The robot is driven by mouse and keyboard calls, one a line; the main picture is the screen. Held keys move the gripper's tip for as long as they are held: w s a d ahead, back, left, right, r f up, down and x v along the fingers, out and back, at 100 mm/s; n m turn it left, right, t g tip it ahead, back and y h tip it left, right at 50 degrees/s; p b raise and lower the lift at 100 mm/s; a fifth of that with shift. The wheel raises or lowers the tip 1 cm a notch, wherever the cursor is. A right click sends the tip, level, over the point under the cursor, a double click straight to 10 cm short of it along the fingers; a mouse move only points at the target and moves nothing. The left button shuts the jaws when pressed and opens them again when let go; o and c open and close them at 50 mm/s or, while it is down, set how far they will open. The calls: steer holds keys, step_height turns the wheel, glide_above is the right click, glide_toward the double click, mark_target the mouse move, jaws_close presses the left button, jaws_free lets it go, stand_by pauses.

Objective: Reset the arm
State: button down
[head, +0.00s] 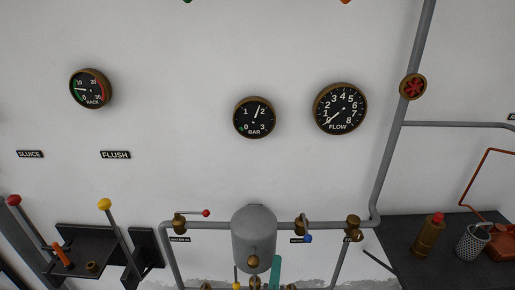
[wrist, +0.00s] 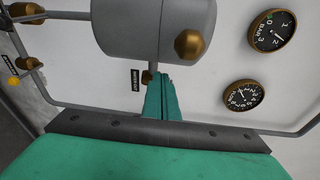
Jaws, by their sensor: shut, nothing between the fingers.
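My gripper (wrist: 162,80) shows in the wrist view as two teal fingers pressed together. It is shut and empty. The fingertips lie, in that picture, just below the grey tank (wrist: 155,28) with its brass cap; I cannot tell the gap between them. In the head view, a teal part of my gripper (head: 275,268) shows at the bottom edge, in front of the pipework and just right of the grey tank (head: 254,238). Most of my arm is out of the head view.
Three gauges, RACK (head: 91,88), BAR (head: 254,117) and FLOW (head: 340,108), hang on the white wall. A yellow-knobbed lever (head: 105,205) stands at lower left. A brass canister (head: 428,236) and perforated cup (head: 472,242) stand on a dark bench (head: 403,265). A red valve wheel (head: 412,87) sits on the pipe.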

steer(key=s+a+f+n+y, duration=0.1)
steer(key=s+a+f+n, duration=0.2)
steer(key=s+f+n, duration=0.4)
steer(key=s+a+f+n+y, duration=0.1)
steer(key=s+a+f+n, duration=0.2)
steer(key=s, duration=0.7)
steer(key=s+f+n+g+y, duration=0.1)
steer(key=s+n, duration=0.9)
steer(key=s, duration=0.8)
steer(key=shift+f+n, duration=0.15)
steer(key=shift+n, duration=0.25)
steer(key=c, duration=2.4)
jaws_free()
steer(key=shift+c, duration=0.2)
